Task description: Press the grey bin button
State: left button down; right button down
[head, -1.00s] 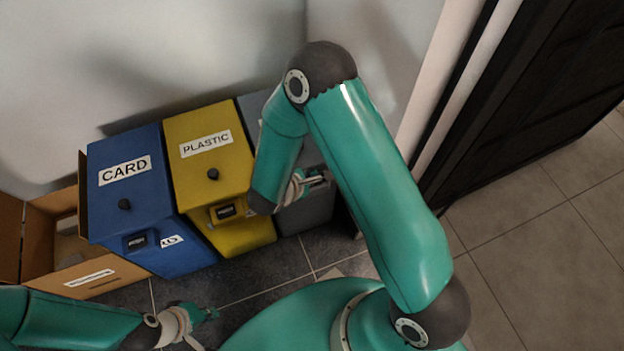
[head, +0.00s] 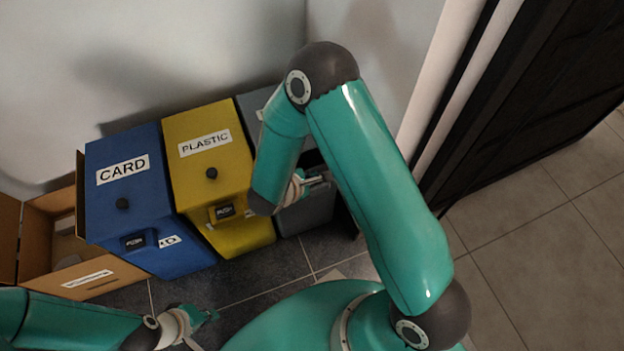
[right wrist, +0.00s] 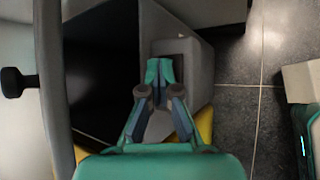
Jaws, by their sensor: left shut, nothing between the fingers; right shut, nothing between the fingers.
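The grey bin (head: 307,212) stands at the right end of the row, largely hidden behind my right arm in the head view. In the right wrist view its lid (right wrist: 52,90) stands raised, with a black knob on its outer side, over a dark opening (right wrist: 100,75). The grey button housing (right wrist: 170,46) is on the bin's front. My right gripper (right wrist: 158,70) is shut and empty, its tips overlapping the housing; the button face is hidden and contact cannot be told. It also shows in the head view (head: 318,180). My left gripper (head: 212,315) is shut and empty, low over the floor.
The yellow PLASTIC bin (head: 208,120) and blue CARD bin (head: 110,215) stand to the left, lids down. An open cardboard box (head: 50,210) is at the far left. A wall is behind; tiled floor (head: 540,250) is clear at right.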

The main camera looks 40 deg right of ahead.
dwell(0.3)
jog(key=shift+r+p, duration=0.3)
jog(key=shift+r, duration=0.55)
jog(key=shift+r+p, duration=1.3)
jog(key=shift+r, duration=1.15)
jog(key=shift+f, duration=0.1)
